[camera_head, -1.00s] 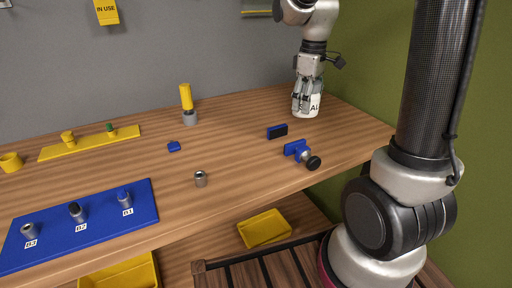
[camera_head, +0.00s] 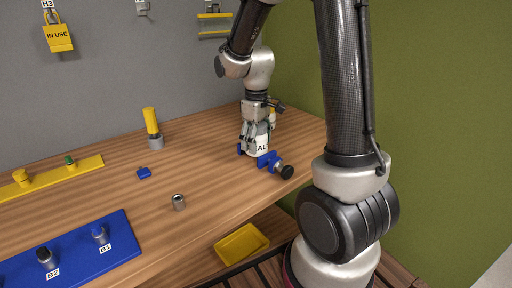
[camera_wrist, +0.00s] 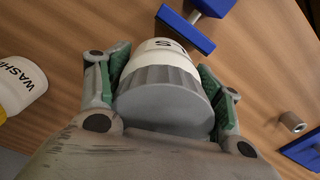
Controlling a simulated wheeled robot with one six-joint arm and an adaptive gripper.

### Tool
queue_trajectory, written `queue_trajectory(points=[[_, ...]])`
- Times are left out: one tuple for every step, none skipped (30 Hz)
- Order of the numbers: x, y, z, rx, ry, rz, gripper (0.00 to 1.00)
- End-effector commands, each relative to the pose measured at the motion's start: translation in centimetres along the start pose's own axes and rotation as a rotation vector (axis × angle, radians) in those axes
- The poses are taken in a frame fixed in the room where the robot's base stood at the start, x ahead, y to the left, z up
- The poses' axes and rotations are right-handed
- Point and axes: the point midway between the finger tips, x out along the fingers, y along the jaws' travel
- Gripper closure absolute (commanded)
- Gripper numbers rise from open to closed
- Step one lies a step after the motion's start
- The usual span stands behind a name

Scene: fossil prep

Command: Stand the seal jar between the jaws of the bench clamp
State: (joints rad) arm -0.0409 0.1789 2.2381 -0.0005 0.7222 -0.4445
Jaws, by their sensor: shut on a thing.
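My gripper (camera_head: 256,133) is shut on the seal jar (camera_head: 259,147), a white jar with dark lettering. In the wrist view the fingers grip around its grey ribbed lid (camera_wrist: 165,100). The jar looks upright and sits at the bench clamp, between its blue jaw with screw and black knob (camera_head: 269,160) and the other jaw (camera_head: 240,150), mostly hidden behind the jar. In the wrist view the screw-side jaw (camera_wrist: 185,30) lies just beyond the jar, with the other jaw out of sight. I cannot tell whether the jar's base touches the bench.
A white wash bottle (camera_wrist: 22,85) stands close beside my gripper. A metal cup (camera_head: 178,202), a small blue block (camera_head: 144,173) and a yellow-topped post (camera_head: 152,128) stand to the left. A blue board (camera_head: 120,250) lies front left. Bench between cup and clamp is clear.

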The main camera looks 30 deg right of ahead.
Motion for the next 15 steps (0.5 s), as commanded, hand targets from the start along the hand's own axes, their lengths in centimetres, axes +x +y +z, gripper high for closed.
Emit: queue_trajectory(points=[[0.9, 0.0, 0.1, 0.000, -0.005, -0.002, 0.63], [1.3, 0.0, 0.1, 0.000, -0.004, -0.002, 0.63], [1.8, 0.0, 0.1, 0.000, -0.003, -0.001, 0.63], [2.0, 0.0, 0.1, 0.000, -0.003, -0.001, 0.63], [2.2, 0.0, 0.0, 0.000, -0.002, -0.001, 0.63], [2.3, 0.0, 0.0, 0.000, -0.001, 0.000, 0.63], [2.3, 0.0, 0.0, 0.000, 0.000, 0.000, 0.63], [2.3, 0.0, 0.0, 0.000, 0.000, 0.000, 0.63], [2.3, 0.0, 0.0, 0.000, 0.000, 0.000, 0.63], [2.3, 0.0, 0.0, -0.001, 0.000, 0.000, 0.63], [2.3, 0.0, 0.0, -0.001, 0.000, 0.000, 0.63], [2.3, 0.0, 0.0, -0.001, 0.000, 0.000, 0.63], [2.3, 0.0, 0.0, 0.000, 0.000, 0.000, 0.63], [2.4, 0.0, 0.0, 0.000, 0.000, 0.000, 0.63], [2.5, 0.0, 0.0, 0.000, -0.001, 0.000, 0.63]])
